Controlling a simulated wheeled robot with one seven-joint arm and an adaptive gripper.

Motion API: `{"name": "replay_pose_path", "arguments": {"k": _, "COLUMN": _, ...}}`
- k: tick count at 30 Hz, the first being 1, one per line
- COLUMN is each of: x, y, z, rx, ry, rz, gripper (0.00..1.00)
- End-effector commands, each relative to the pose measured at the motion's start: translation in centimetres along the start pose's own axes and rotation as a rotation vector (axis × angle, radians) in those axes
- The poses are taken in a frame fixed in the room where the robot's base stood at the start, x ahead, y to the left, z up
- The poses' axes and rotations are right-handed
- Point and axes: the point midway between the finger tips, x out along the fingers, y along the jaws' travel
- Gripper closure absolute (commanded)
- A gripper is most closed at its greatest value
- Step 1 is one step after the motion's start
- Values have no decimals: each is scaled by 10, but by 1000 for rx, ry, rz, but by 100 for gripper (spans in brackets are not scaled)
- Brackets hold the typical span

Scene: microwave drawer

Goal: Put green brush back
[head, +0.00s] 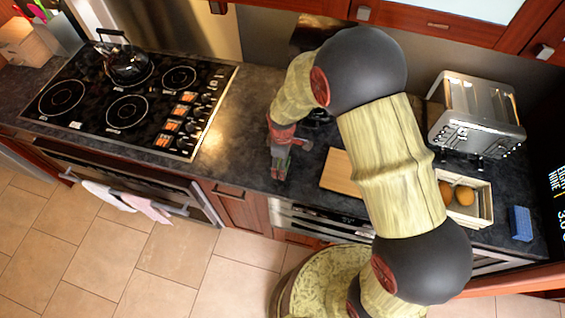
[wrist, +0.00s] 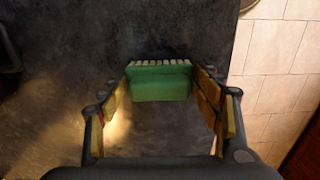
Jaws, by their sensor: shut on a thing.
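The green brush (wrist: 160,86) is between the fingers of my gripper (wrist: 160,95) in the wrist view, with a row of pale bristles along its far edge. My gripper is shut on it, over the dark countertop (wrist: 170,30). I cannot tell whether the brush touches the counter.
A black stovetop (head: 125,95) with a kettle (head: 128,65) is at left. A wooden board (head: 340,172), a silver toaster (head: 475,115), a crate (head: 482,205) with round brown items and a blue sponge (head: 521,223) are at right. Bare counter lies beside the stove.

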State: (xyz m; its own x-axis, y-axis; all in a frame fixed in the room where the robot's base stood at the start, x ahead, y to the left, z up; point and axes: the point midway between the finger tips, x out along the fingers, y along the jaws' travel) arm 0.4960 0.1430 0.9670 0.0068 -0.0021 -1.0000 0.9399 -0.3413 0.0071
Motion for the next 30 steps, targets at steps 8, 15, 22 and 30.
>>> {"name": "replay_pose_path", "arguments": {"k": 8, "x": 2, "y": 0, "z": 0, "rx": 0, "ry": 0, "rz": -1, "gripper": 24}}
{"name": "replay_pose_path", "arguments": {"k": 15, "x": 2, "y": 0, "z": 0, "rx": 0, "ry": 0, "rz": -1, "gripper": 18}}
{"name": "replay_pose_path", "arguments": {"k": 22, "x": -2, "y": 0, "z": 0, "rx": 0, "ry": 0, "rz": 0, "gripper": 18}}
{"name": "replay_pose_path", "arguments": {"k": 30, "x": -43, "y": 1, "z": -1, "rx": 0, "ry": 3, "rz": 3, "gripper": 18}}
